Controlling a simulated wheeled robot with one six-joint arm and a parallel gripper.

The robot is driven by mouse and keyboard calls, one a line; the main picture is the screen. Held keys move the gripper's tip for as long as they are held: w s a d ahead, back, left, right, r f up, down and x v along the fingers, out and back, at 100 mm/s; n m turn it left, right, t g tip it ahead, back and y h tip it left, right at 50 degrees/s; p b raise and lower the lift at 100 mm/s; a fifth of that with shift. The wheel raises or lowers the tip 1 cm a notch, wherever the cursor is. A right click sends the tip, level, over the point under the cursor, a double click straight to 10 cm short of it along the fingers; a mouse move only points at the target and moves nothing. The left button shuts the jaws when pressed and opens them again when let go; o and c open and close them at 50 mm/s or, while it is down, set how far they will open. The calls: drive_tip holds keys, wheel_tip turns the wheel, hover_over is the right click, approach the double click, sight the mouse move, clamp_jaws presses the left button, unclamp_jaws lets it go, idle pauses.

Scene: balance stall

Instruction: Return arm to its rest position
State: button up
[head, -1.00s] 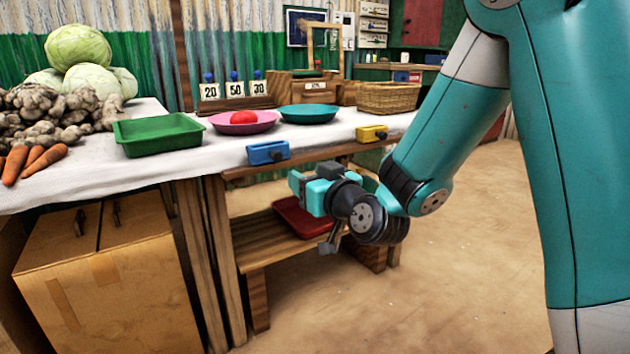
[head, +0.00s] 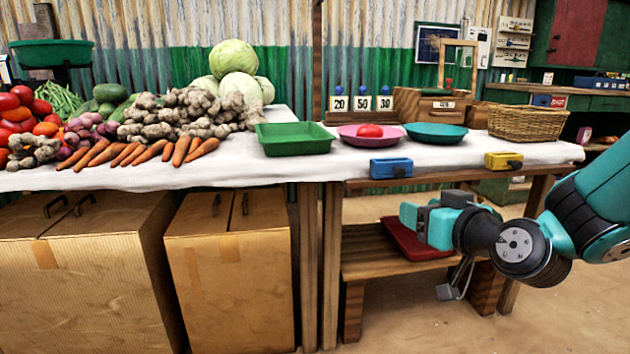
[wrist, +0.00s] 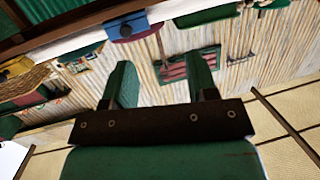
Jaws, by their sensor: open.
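My gripper (head: 412,221) is in front of the stall, below the tabletop edge, with its fingers toward the left in the head view. In the wrist view my gripper (wrist: 160,82) shows two green fingers spread apart with nothing between them. The arm comes in from the right edge of the head view. The gripper is apart from the table and from the red tray (head: 400,240) on the low shelf behind it.
The table (head: 225,184) holds a green tray (head: 295,146), a pink plate (head: 352,138) with a red item, a teal plate (head: 435,138), a basket (head: 525,130) and vegetables. Blue (head: 390,168) and yellow (head: 503,161) blocks sit at its front edge. Cardboard boxes (head: 230,290) stand below. Floor is clear at lower right.

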drive_tip(key=s+a+n+g+y+p, duration=0.2)
drive_tip(key=s+a+n+g+y, duration=0.1)
drive_tip(key=s+a+g, duration=0.5)
drive_tip(key=s+d+r+n+g+h+p, duration=0.15)
drive_tip(key=s+g+h, duration=0.4)
drive_tip(key=s, duration=1.15)
wheel_tip(320, 180, up, 38)
drive_tip(key=g+y+p, duration=0.1)
drive_tip(key=p, duration=3.7)
drive_tip(key=shift+s+d+r+g+y+p, duration=0.25)
drive_tip(key=shift+d+g+y+p, duration=0.05)
drive_tip(key=shift+d+g+y, duration=0.05)
